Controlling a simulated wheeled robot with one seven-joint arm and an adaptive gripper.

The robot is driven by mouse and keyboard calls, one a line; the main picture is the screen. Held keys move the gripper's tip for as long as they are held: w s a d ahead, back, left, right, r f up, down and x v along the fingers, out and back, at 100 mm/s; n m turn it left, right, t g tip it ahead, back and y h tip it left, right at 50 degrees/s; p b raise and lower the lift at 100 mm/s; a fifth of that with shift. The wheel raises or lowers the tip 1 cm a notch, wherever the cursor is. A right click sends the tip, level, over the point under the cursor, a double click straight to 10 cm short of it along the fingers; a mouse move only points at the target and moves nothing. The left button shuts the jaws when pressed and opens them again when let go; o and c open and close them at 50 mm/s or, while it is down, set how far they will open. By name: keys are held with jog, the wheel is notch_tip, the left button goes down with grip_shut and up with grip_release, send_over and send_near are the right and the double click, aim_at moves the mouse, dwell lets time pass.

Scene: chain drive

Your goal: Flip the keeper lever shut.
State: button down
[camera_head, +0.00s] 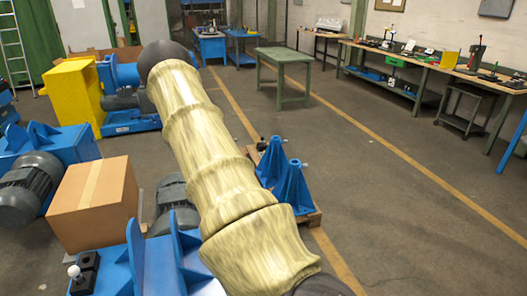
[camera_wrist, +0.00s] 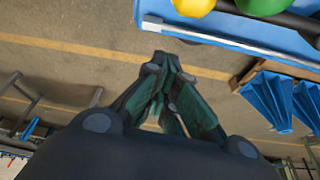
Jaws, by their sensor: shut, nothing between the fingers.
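My gripper (camera_wrist: 166,62) shows in the wrist view with its dark green fingers closed together and nothing between them. It is in the air over the floor, apart from a blue frame (camera_wrist: 235,38) at the top of that view. In the head view my gripper is hidden, and my sleeved arm crosses the middle of the picture. I cannot pick out the keeper lever for certain in either view. A small black block with a white knob (camera_head: 75,272) sits on blue machinery at the lower left of the head view; I cannot tell whether it is the lever.
A yellow part (camera_wrist: 194,6) and a green part (camera_wrist: 262,6) sit at the blue frame. Blue stands (camera_head: 292,190) rest on a wooden pallet right of my arm. A cardboard box (camera_head: 95,205) lies left. A green table (camera_head: 284,58) stands behind. Floor at right is clear.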

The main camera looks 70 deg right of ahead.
jog(key=b+v, duration=0.1)
jog(key=v, duration=0.7)
jog(key=shift+r, duration=0.3)
jog(key=shift+w+a, duration=0.1)
jog(key=shift+a, duration=0.05)
dwell(0.4)
